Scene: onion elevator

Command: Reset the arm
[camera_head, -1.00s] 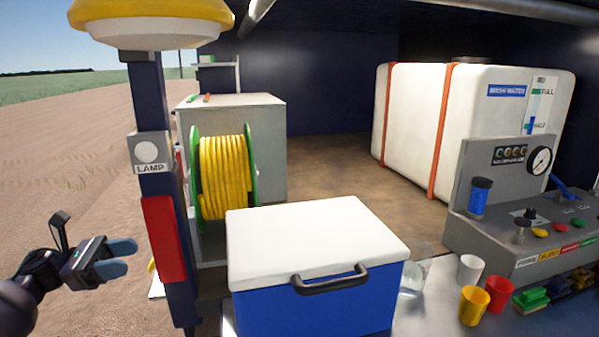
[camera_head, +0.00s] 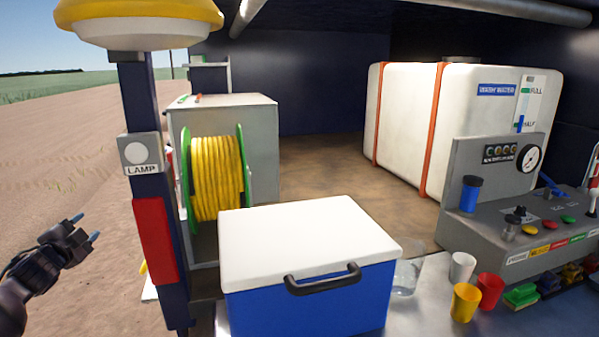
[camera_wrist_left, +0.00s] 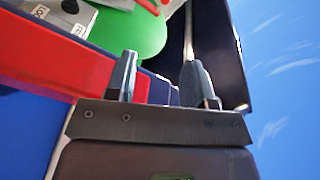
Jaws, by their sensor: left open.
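My left gripper (camera_head: 86,229) is at the left of the head view, over the sandy ground and to the left of the dark blue post (camera_head: 146,185). Its two fingers are apart and nothing is between them. In the left wrist view the two fingers (camera_wrist_left: 160,80) also stand apart and empty. Behind them show a red panel (camera_wrist_left: 50,55) and a green reel side (camera_wrist_left: 135,35). My right gripper does not show in either view.
The post carries a lamp switch (camera_head: 138,153) and a red box (camera_head: 155,240). A blue cooler with a white lid (camera_head: 310,240) stands right of it. Behind are a yellow hose reel (camera_head: 216,178) and a white tank (camera_head: 470,120). Cups (camera_head: 465,302) and a control panel (camera_head: 530,220) are at right.

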